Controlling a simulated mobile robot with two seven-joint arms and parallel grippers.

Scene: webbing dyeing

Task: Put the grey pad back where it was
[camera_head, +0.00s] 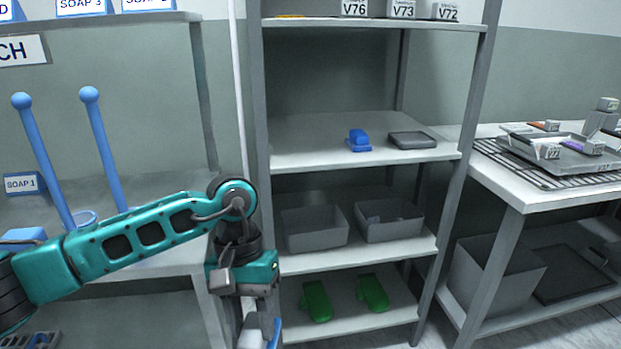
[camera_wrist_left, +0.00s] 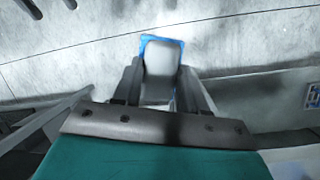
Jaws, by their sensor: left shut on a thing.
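My left gripper (camera_head: 257,312) hangs low in front of the shelf rack's left post, pointing down. It is shut on the grey pad (camera_wrist_left: 162,58), which has a blue edge; part of the pad, grey and blue, also shows at the bottom of the head view. In the left wrist view the pad sits between the two fingers, with pale floor beyond it. A blue block-like thing (camera_head: 358,141) and a shallow grey tray (camera_head: 412,140) stand on the rack's upper-middle shelf. My right gripper is not in view.
Two grey bins (camera_head: 314,229) stand on the shelf below, with green gloves (camera_head: 316,301) on the lowest shelf. The upper-middle shelf (camera_head: 305,143) is bare at left. Blue-knobbed rods (camera_head: 105,150) stand at the left bench. A right-hand table (camera_head: 545,197) holds a tray and labelled blocks.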

